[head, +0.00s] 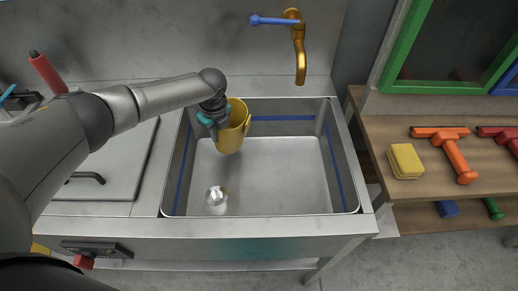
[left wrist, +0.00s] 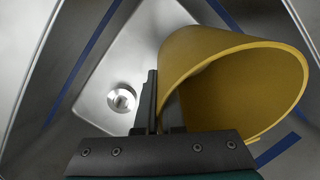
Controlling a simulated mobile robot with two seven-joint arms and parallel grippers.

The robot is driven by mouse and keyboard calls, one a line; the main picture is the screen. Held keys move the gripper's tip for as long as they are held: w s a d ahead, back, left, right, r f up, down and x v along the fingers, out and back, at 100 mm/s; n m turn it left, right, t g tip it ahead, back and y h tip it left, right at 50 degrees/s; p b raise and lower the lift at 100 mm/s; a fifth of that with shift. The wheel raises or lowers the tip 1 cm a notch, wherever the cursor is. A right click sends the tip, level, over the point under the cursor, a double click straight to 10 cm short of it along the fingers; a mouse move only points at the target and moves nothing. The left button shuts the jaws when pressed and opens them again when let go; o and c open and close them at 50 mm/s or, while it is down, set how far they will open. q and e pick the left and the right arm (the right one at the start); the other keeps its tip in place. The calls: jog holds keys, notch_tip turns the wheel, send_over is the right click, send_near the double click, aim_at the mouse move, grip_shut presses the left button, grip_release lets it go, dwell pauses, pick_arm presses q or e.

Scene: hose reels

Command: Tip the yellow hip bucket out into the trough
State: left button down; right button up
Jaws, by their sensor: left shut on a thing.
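The yellow hip bucket (head: 235,130) hangs over the steel trough (head: 290,181), tilted. In the left wrist view the bucket (left wrist: 190,72) shows its open mouth to the right, and its visible inside is dark yellow with no contents to be seen. My left gripper (head: 213,120) is shut on the bucket's wall at its left side. In the left wrist view one dark finger of the left gripper (left wrist: 152,108) lies along the outside of the bucket. The trough floor looks bare around a round drain (head: 217,196). My right gripper is not in view.
A brass tap (head: 299,60) with a blue lever is on the wall behind the trough. A wooden shelf (head: 405,201) at the right holds a yellow sponge (head: 405,161) and an orange tool (head: 455,155). A grey lid (head: 105,165) lies left of the trough.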

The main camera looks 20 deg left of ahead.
pick_arm(q)
jog(key=shift+w+a+f+g+h+b, duration=0.25)
jog(key=shift+f+g+h+b, duration=0.35)
jog(key=shift+b, duration=0.7)
jog(key=shift+a+r+h+b, duration=0.1)
jog(key=shift+r+h+b, duration=0.1)
jog(key=shift+h+b, duration=0.15)
